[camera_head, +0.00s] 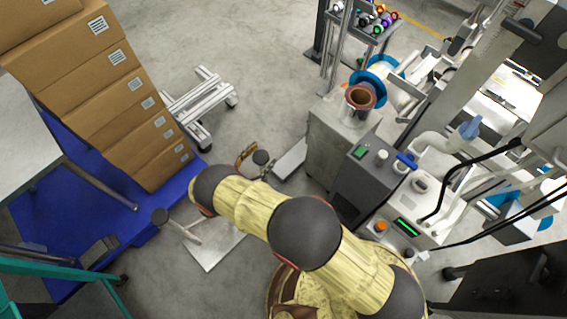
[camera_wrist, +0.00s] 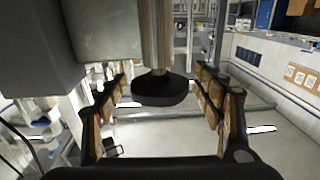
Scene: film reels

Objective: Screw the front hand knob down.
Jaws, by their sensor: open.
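A black round hand knob (camera_wrist: 160,90) on a grey metal shaft (camera_wrist: 156,40) sits between the two fingers of my gripper (camera_wrist: 158,104) in the wrist view. The fingers are open, with a visible gap on each side of the knob. In the head view a dark knob (camera_head: 261,157) shows beside the tan fingers of my gripper (camera_head: 246,154), just past my wrist.
Stacked cartons (camera_head: 125,105) stand on a blue pallet (camera_head: 85,210) at left. A grey machine cabinet (camera_head: 375,175) with a green display stands at right, close to my arm. A metal frame (camera_head: 200,100) lies behind. Open floor (camera_head: 255,65) shows at the upper middle.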

